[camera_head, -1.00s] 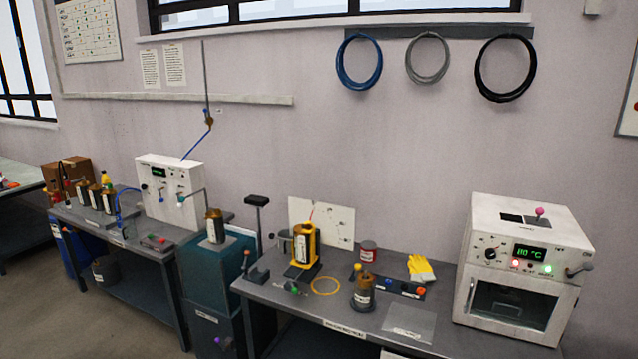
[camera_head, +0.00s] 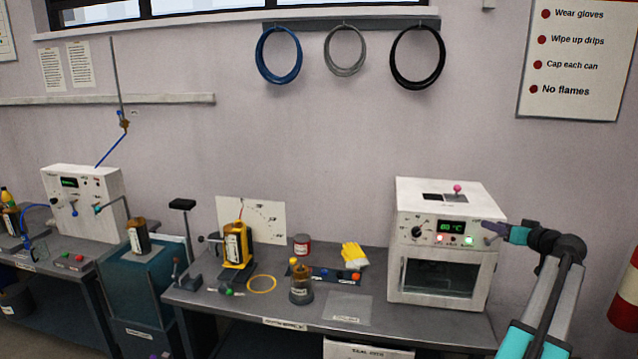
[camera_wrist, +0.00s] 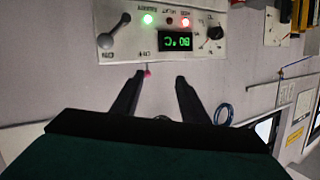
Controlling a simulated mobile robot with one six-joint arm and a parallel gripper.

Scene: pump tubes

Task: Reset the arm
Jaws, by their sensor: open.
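My arm reaches in from the right in the head view. My gripper (camera_head: 493,231) is beside the upper right front of the white oven (camera_head: 408,271). In the wrist view my gripper (camera_wrist: 160,76) has its two dark fingers apart, with nothing held between them. That view is upside down and shows the oven's control panel (camera_wrist: 165,35) ahead, with a grey lever (camera_wrist: 112,32), a black dial (camera_wrist: 212,38) and a green display that seems to read 80 °C. A green and a red light are lit. I cannot tell whether a finger touches the oven.
The grey bench (camera_head: 345,310) holds a yellow can stand (camera_head: 237,247), a brown bottle (camera_head: 301,283), a red tin (camera_head: 302,245) and yellow gloves (camera_head: 354,255). Coiled hoses (camera_head: 417,57) hang above. A red-and-white cylinder (camera_head: 628,300) stands at the right edge.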

